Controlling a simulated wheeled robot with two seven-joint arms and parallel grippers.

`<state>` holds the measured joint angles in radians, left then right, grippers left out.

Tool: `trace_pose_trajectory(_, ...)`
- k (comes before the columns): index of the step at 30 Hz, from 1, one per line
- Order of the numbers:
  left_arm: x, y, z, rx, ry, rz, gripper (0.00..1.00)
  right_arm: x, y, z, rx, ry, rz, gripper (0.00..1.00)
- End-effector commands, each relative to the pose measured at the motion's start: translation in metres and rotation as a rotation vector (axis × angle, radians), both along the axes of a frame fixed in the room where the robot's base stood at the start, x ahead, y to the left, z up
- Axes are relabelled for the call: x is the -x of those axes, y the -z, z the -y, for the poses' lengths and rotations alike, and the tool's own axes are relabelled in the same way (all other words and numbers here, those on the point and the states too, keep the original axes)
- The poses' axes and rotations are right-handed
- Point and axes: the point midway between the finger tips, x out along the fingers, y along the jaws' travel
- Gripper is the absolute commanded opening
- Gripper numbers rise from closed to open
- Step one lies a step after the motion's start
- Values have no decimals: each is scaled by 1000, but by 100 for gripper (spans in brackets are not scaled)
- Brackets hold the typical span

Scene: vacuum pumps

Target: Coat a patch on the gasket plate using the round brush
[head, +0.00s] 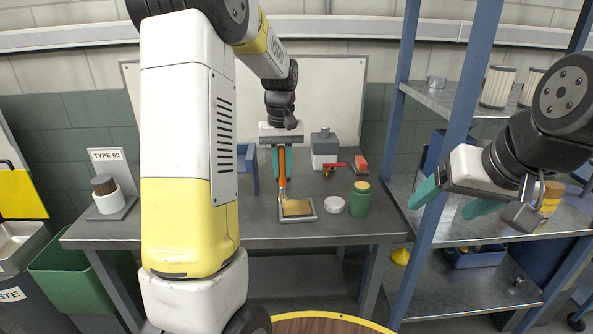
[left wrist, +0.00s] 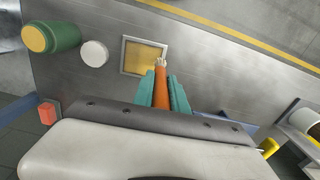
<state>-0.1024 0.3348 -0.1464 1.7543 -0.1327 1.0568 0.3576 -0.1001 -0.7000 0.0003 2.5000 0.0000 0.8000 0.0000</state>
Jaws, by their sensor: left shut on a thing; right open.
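My left gripper (head: 281,165) is shut on the orange handle of the round brush (head: 282,170), which hangs down with its bristles at the gasket plate. The brush (left wrist: 161,88) also shows between the teal fingers in the left wrist view, its pale bristles over one corner of the plate. I cannot tell whether they touch it. The gasket plate (head: 297,209) lies flat on the grey workbench, a square with a light rim and a yellowish middle; it also shows in the left wrist view (left wrist: 141,59). My right gripper (head: 454,198) is open and empty by the shelf rack.
A white round lid (head: 334,204) and a green jar (head: 360,198) stand right of the plate. A grey pump (head: 324,150) and a red block (head: 360,164) are behind. A blue bin (head: 247,168) is left. The blue shelf rack (head: 447,100) stands near my right arm.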

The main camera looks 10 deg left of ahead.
Motion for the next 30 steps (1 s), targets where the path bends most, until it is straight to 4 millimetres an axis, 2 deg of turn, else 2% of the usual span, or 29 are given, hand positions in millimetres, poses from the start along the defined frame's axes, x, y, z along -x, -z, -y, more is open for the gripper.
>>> trace_pose_trajectory(13,10,-39,-6,0,2,2,0,0,0,0,0,0,0,76)
trace_pose_trajectory(30,11,-42,-7,0,1,1,0,0,0,0,0,0,0,76)
